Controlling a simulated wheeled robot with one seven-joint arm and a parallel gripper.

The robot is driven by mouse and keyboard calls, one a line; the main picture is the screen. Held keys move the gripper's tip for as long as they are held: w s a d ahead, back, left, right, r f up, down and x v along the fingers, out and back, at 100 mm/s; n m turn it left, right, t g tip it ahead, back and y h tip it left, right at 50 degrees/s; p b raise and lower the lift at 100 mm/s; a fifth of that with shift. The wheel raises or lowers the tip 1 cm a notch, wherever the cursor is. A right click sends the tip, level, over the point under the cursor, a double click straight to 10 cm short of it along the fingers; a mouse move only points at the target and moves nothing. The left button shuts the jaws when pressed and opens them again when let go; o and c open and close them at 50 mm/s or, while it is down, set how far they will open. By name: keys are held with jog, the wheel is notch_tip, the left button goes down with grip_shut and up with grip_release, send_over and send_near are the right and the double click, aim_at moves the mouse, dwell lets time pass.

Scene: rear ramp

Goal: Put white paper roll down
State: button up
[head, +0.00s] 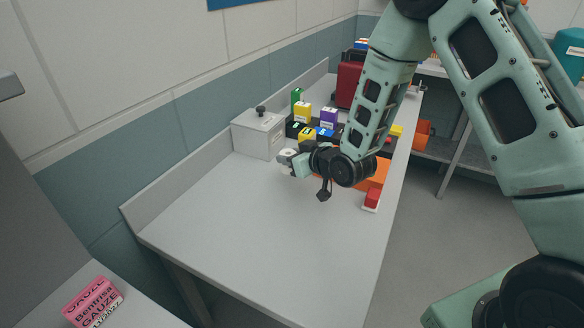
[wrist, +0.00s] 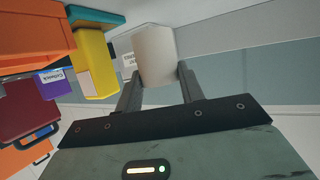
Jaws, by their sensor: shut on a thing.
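The white paper roll (wrist: 157,50) is between the two fingertips of my gripper (wrist: 158,78) in the wrist view, and the gripper is shut on it. In the head view the roll (head: 286,154) is a small pale shape at the end of my gripper (head: 293,163), over the long grey counter (head: 220,225). I cannot tell whether the roll touches the counter.
A grey box with a black knob (head: 258,136) stands behind the gripper against the wall ledge. The near counter is clear. A pink gauze box (head: 92,302) lies lower left.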

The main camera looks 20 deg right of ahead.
jog(key=shift+f, duration=2)
jog(key=shift+f, duration=0.15)
jog(key=o, duration=1)
